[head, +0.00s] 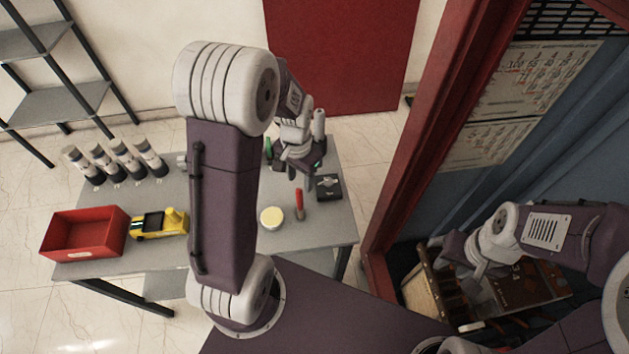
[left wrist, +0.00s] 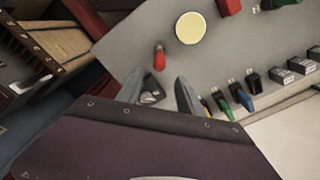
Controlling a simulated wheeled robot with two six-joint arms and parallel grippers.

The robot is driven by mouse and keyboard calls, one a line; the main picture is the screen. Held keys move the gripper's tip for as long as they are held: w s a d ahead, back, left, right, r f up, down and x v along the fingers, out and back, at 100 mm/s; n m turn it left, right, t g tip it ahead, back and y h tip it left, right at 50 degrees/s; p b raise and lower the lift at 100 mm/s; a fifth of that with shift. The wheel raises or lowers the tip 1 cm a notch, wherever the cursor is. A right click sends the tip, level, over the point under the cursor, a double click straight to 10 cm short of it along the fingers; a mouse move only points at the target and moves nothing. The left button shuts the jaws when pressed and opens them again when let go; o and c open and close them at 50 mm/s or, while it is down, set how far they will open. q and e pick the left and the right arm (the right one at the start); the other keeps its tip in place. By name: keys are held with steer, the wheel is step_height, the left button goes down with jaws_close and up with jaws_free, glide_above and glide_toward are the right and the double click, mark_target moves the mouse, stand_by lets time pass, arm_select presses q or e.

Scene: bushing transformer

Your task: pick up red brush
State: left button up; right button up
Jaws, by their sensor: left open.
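The red brush (head: 299,200) lies on the grey table to the right of the round yellow-topped tin (head: 271,218). In the left wrist view the red brush (left wrist: 159,58) shows as a small red piece beyond my fingertips, below the yellow disc. My left gripper (head: 302,168) is above the table, on the far side of the brush and apart from it. In the left wrist view its two fingers are spread, with nothing held. My right gripper (head: 470,262) is at the lower right, by a wooden crate; its fingers are not clear.
A black box (head: 328,187) sits close to the right of the brush. A red-framed cabinet (head: 432,150) rises at right.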

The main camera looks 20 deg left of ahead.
mark_target(300, 199)
arm_select(q)
steer(key=shift+s+a+r+p, duration=0.35)
steer(key=shift+s+r+p, duration=0.1)
steer(key=shift+s, duration=0.15)
steer(key=shift+f, duration=0.35)
steer(key=f, duration=0.3)
steer(key=shift+w+f, duration=0.25)
steer(key=shift+f, duration=0.05)
steer(key=f, duration=0.4)
steer(key=shift+s+d+f+p, duration=0.35)
steer(key=shift+s, duration=0.05)
steer(key=shift+w+f, duration=0.2)
steer(key=shift+s, duration=0.1)
jaws_close()
arm_select(e)
step_height(300, 199, up, 2)
steer(key=shift+s+r, duration=0.15)
